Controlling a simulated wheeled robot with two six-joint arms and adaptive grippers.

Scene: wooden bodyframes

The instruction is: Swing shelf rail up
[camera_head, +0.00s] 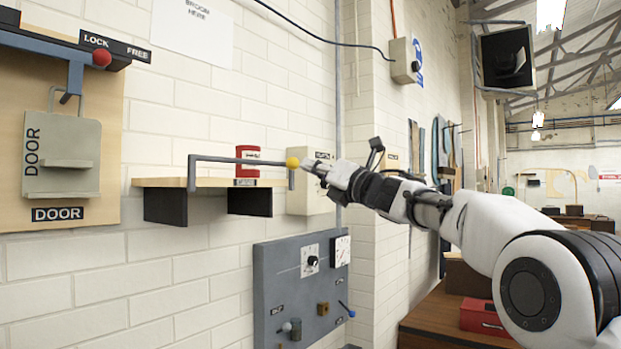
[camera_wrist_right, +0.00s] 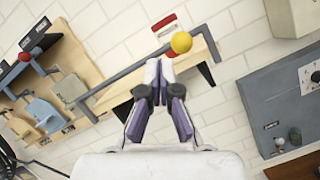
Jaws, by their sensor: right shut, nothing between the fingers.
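The shelf rail (camera_head: 235,160) is a dark grey bar with a yellow ball (camera_head: 292,162) near its right end. It runs roughly level above the wooden shelf (camera_head: 210,182), with a bent-down part at each end. My right gripper (camera_head: 308,164) is just right of the yellow ball; whether it touches it I cannot tell. In the right wrist view the fingers (camera_wrist_right: 158,72) are closed together and empty, pointing at the shelf, with the rail (camera_wrist_right: 130,72) and yellow ball (camera_wrist_right: 181,42) beyond them. My left gripper is out of view.
A red can-like item (camera_head: 247,160) stands on the shelf. A grey panel (camera_head: 275,275) with knobs and a dial is below right. A wooden door board (camera_head: 105,150) with a lock lever is at left. A pale box (camera_head: 310,203) hangs behind the gripper.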

